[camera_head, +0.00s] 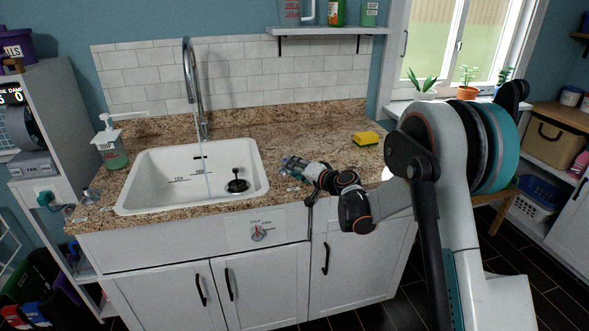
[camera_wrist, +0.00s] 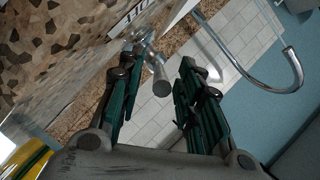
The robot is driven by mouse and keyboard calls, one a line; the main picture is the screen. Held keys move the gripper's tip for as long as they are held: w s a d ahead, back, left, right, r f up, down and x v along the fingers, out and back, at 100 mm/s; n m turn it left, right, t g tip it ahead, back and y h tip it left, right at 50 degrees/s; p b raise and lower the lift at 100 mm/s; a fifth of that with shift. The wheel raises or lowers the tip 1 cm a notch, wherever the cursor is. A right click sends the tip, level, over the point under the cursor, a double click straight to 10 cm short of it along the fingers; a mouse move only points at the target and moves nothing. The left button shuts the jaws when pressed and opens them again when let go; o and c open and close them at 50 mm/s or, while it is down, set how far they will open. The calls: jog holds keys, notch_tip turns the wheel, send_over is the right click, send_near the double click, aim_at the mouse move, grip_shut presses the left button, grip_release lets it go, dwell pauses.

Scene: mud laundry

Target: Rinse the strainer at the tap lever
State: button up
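The strainer (camera_head: 237,184), a dark round piece with an upright knob, sits in the right part of the white sink (camera_head: 135,198). The chrome tap (camera_head: 188,70) arches over the sink, and a thin pale streak like running water shows beneath it. Its spout also shows in the wrist view (camera_wrist: 292,70). My gripper (camera_head: 285,163) is low over the counter, just right of the sink, apart from the strainer. In the wrist view my gripper (camera_wrist: 152,100) is open, with a chrome lever-like piece (camera_wrist: 160,78) showing between its fingers; I cannot tell whether they touch it.
A yellow sponge (camera_head: 366,138) lies on the granite counter (camera_head: 310,142), right of my gripper. A soap bottle (camera_head: 112,150) stands left of the sink. A shelf (camera_head: 330,31) hangs above. A small chrome fitting (camera_head: 92,194) is at the left counter edge.

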jog(key=v, duration=1.1)
jog(key=shift+s, duration=0.2)
jog(key=shift+d+r, duration=0.1)
jog(key=shift+d, duration=0.05)
